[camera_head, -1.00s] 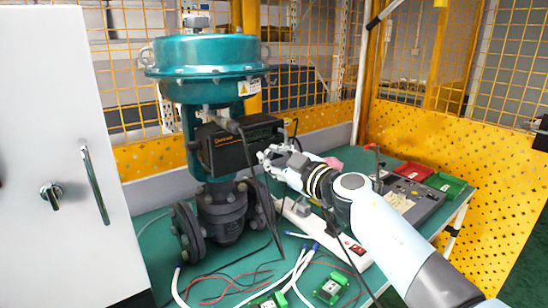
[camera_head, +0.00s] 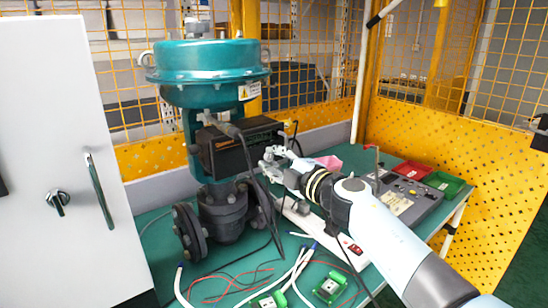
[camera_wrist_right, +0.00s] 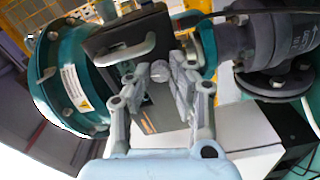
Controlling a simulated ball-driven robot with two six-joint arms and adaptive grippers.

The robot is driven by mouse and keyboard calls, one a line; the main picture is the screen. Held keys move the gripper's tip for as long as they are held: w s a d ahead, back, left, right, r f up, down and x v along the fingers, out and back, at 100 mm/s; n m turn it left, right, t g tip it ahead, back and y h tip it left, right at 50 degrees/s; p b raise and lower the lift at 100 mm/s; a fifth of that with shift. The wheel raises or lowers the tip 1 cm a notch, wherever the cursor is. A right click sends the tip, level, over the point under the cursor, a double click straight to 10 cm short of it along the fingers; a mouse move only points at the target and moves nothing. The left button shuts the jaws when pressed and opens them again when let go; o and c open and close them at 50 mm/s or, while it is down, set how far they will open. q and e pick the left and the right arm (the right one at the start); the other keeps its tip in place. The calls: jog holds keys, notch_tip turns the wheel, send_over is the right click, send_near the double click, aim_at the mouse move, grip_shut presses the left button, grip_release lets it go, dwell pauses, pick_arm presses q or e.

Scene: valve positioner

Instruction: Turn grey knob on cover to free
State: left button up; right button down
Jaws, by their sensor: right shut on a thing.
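The black positioner box with its cover (camera_head: 232,150) is fixed to the front of the teal valve actuator (camera_head: 205,58). My right gripper (camera_head: 272,156) is at the right end of the box, with its arm coming in from the lower right. In the right wrist view the cover (camera_wrist_right: 150,118) lies behind the fingers. A small round grey knob (camera_wrist_right: 160,70) sits between the fingertips of my right gripper (camera_wrist_right: 161,80), which is shut on it. In the head view the fingers hide the knob. Its exact setting cannot be read. My left gripper is not in view.
A black cable (camera_head: 250,165) hangs in front of the box, close to my right gripper. A grey instrument panel (camera_head: 408,200), red and green trays (camera_head: 445,184) and a white power strip (camera_head: 325,232) are on the green table. A white cabinet (camera_head: 60,130) stands at left.

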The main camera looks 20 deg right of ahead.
jog(key=n, duration=0.4)
jog(key=shift+f+n, duration=0.15)
jog(key=shift+n, duration=0.15)
jog(key=n, duration=0.5)
jog(key=shift+s, duration=0.1)
jog(key=shift+n, duration=0.4)
jog(key=c, duration=1.5)
grip_release()
jog(key=shift+o, duration=0.2)
jog(key=v, duration=1.2)
